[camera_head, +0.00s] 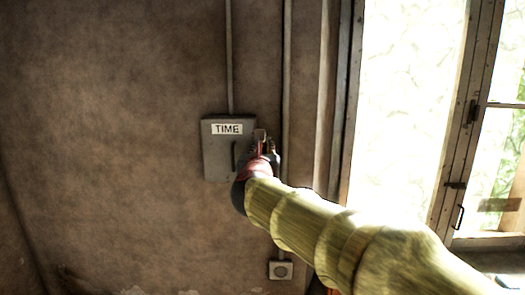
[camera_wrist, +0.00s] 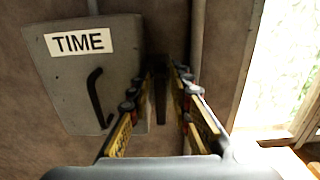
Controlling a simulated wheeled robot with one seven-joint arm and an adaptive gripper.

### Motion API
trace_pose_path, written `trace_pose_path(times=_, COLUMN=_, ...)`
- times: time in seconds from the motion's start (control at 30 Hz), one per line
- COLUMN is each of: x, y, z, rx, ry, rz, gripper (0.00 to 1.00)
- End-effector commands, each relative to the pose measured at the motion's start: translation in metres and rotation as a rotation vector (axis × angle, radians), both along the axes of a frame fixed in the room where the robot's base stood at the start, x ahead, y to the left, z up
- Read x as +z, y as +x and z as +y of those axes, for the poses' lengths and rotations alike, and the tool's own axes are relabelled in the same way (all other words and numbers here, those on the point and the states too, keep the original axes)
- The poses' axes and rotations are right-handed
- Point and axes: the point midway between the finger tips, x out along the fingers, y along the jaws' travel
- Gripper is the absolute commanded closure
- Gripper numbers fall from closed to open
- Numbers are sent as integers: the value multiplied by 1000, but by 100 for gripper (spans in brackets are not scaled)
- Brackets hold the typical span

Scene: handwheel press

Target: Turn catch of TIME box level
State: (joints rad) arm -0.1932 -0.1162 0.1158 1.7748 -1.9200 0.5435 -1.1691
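The TIME box (camera_head: 215,163) is a grey wall box with a white label, left of my gripper (camera_head: 265,146) in the head view. The box (camera_wrist: 70,85) fills the upper left of the wrist view. A black bent handle (camera_wrist: 97,100) is on its door. A dark upright bar (camera_wrist: 161,95), which looks like the catch, stands just right of the box's edge. My gripper (camera_wrist: 167,72) is open, with its fingers on either side of this bar and gaps visible between. I cannot tell whether the fingertips touch it. In the head view my gripper hides the box's right edge.
A vertical pipe (camera_head: 287,80) runs down the wall right of the box, to a small socket (camera_head: 280,270) below. Another pipe (camera_head: 229,60) enters the box from above. A bright window (camera_head: 405,110) is at the right. The wall left of the box is bare.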

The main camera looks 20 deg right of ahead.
Motion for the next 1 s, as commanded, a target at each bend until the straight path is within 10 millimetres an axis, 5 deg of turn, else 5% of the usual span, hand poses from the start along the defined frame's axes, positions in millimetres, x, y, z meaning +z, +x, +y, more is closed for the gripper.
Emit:
trace_pose_path(times=0.3, x=0, y=0, z=0, rx=0, ry=0, rz=0, gripper=100)
trace_pose_path(times=1.0, x=-4, y=-1, z=-3, rx=0, ry=127, rz=-43, gripper=100)
